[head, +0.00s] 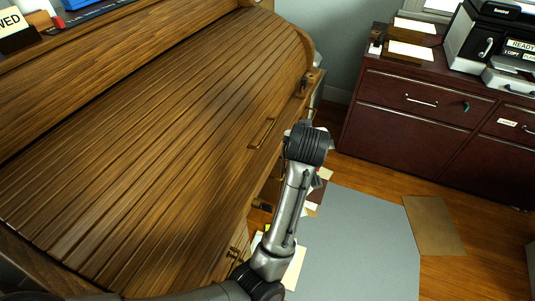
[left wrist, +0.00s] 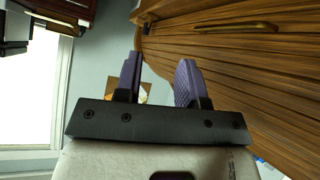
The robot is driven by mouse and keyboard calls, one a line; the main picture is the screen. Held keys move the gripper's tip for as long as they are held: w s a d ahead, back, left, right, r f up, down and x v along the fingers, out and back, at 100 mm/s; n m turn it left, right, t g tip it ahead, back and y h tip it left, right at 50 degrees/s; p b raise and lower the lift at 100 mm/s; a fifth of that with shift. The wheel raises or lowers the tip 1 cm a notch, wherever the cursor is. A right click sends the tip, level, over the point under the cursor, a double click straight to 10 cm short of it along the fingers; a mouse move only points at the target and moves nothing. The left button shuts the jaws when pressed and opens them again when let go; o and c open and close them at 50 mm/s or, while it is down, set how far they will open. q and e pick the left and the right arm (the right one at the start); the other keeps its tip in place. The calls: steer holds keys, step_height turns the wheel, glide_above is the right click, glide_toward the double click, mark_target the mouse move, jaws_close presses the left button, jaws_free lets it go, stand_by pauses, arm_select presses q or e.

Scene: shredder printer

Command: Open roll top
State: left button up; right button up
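The wooden roll top (head: 150,130) of the desk is a curved, slatted cover and it is down over the desk. Its metal handle (head: 262,132) is near the lower front edge, close to the right end. In the left wrist view the slats (left wrist: 265,75) fill the right side and the handle (left wrist: 235,27) shows at the top. My left gripper (left wrist: 160,82) is open, with nothing between its purple fingers, and is apart from the handle. In the head view my left wrist is just right of the handle and mostly hides the fingers. My right gripper is in neither view.
A dark red cabinet (head: 420,115) with drawers stands at the back right, with a printer (head: 495,45) on it. Papers (head: 295,268) lie on the floor by the desk. A grey mat (head: 360,240) and a brown sheet (head: 433,225) lie on open floor.

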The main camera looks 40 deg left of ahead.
arm_select(q)
step_height(320, 180, down, 6)
steer(key=w+n+g+y+b, duration=0.2)
steer(key=n+b, duration=0.1)
steer(key=n+g+y+b, duration=0.45)
steer(key=n+y, duration=0.45)
steer(key=n, duration=1.5)
glide_toward(268, 132)
steer(key=x, duration=0.8)
steer(key=shift+a+f, duration=0.25)
steer(key=shift+f, duration=0.05)
steer(key=shift+x, duration=0.85)
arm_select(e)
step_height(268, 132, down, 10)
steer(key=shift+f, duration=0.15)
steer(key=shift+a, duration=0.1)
